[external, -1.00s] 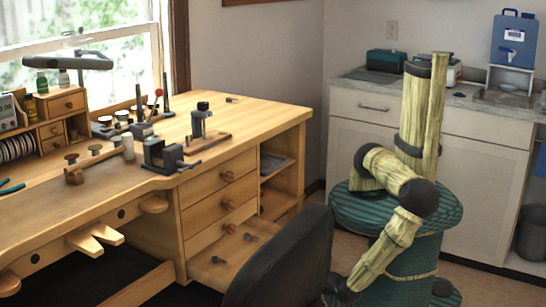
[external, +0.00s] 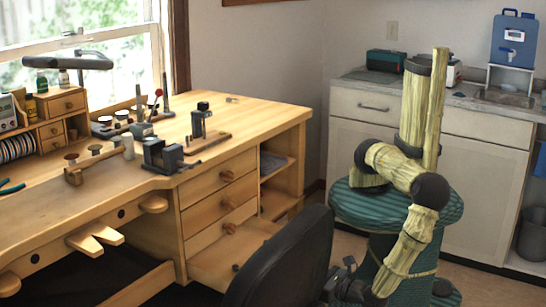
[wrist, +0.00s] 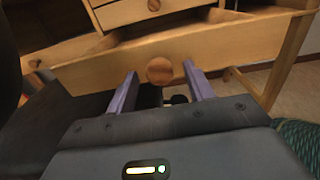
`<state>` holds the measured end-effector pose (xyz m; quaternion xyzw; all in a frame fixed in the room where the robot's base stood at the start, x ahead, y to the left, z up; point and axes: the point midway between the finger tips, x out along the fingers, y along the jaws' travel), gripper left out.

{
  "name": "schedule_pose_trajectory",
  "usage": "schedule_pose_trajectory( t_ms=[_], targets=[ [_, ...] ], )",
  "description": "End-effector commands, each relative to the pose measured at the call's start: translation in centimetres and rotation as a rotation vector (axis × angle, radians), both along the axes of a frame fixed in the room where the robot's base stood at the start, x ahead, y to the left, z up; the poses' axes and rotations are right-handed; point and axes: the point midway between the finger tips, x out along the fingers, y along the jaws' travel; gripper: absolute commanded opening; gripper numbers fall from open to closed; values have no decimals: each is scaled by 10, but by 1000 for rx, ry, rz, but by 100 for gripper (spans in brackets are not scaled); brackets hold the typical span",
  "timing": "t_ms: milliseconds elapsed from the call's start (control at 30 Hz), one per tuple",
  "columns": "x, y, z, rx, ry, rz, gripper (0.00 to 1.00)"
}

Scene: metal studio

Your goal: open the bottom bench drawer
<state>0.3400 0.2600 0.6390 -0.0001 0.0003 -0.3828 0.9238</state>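The bottom bench drawer (external: 222,262) stands pulled out from the bench in the external view. The black chair hides its front there. In the wrist view, the drawer front (wrist: 225,42) runs across the picture, with a round wooden knob (wrist: 160,71) at its middle. My gripper (wrist: 161,72) is open, one finger on each side of the knob, with gaps showing on both sides. I cannot tell how deep the knob sits between the fingertips. In the external view, my gripper (external: 343,272) is low, right of the chair and partly hidden.
The black chair (external: 285,262) stands close between the drawer and my arm. Two shut drawers (external: 222,187) with round knobs sit above. Open shelves (external: 277,185) are at the bench's right end. White cabinets (external: 480,185) stand behind me.

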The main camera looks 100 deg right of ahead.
Motion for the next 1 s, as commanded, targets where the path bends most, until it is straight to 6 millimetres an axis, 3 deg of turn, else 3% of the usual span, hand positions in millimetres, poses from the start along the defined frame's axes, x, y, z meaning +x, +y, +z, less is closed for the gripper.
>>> schedule_pose_trajectory(
  t_ms=[567, 1000],
  targets=[
    [-4, 4, 0, 0, 0, 1, 53],
    [-57, 58, 0, 2, -1, 4, 53]
  ],
)
